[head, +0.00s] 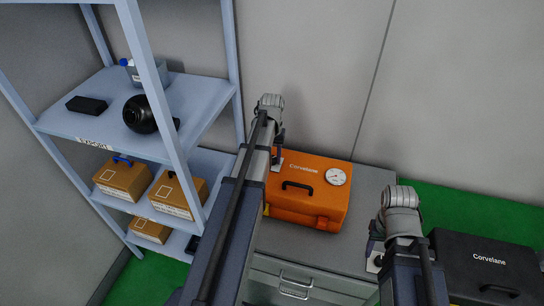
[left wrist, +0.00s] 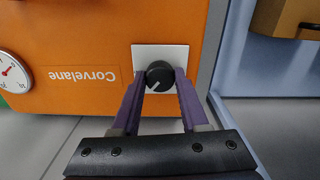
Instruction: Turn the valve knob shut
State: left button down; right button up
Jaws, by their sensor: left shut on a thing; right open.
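The valve knob (left wrist: 159,74) is a round black dial with a white pointer line, on a white square plate (left wrist: 150,56) fixed to an orange case (left wrist: 90,40). In the left wrist view the pointer is aimed down and slightly left. My left gripper (left wrist: 160,80) has its purple fingers on both sides of the knob, shut on it. In the head view my left gripper (head: 279,158) is at the case's left end and the knob is hidden. The orange case (head: 310,190) stands on a grey cabinet. My right gripper (head: 375,256) is open, apart from the case.
A white gauge (head: 336,177) sits on the orange case, with a black handle (head: 297,186) beside it. A blue-grey shelf (head: 90,122) with cardboard boxes (head: 122,180) stands at left. A black Corvelane case (head: 485,262) is at right. The grey cabinet top (head: 372,180) is bare behind the case.

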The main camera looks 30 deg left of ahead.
aim_at(272, 158)
pick_arm(q)
jog(key=n, duration=0.4)
jog(key=shift+n, duration=2.1)
jog(key=shift+c, duration=2.1)
grip_release()
notch_tip(272, 158, up, 8)
jog(key=p, duration=0.8)
jog(key=shift+f, duration=0.1)
